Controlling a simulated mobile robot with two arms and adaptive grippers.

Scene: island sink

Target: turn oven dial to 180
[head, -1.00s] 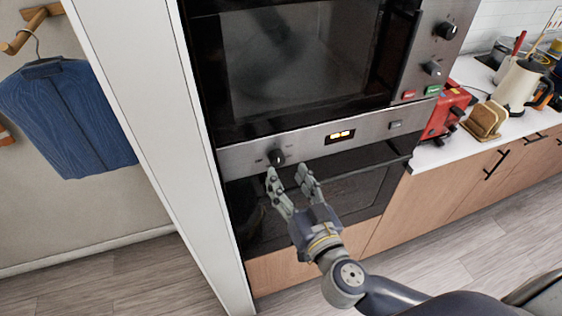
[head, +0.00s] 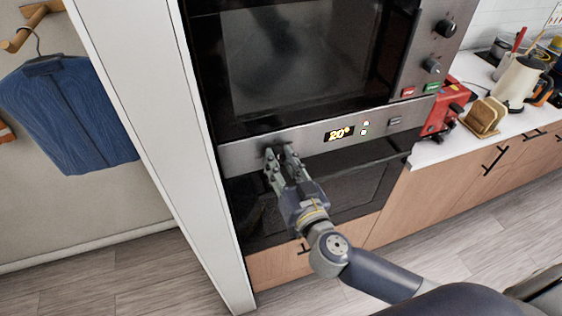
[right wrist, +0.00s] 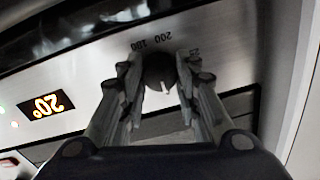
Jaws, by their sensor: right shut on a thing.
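The oven dial (right wrist: 160,72) is a dark round knob with a light pointer mark on the steel oven control panel (head: 232,158). Printed numbers around it, including 200 and 180, show in the right wrist view. My right gripper (head: 281,154) is shut on the dial, one finger on each side, and hides most of it in the head view. The oven display (head: 339,134) is lit and reads 20°; it appears upside down in the right wrist view (right wrist: 44,105). My left gripper is in neither view.
The oven door handle (head: 365,163) runs just below the panel. A microwave (head: 300,60) with its own knobs is above. A red toaster (head: 446,108), bread in a holder (head: 485,116) and a kettle (head: 519,82) stand on the counter at right. A tall white panel (head: 150,150) borders the left.

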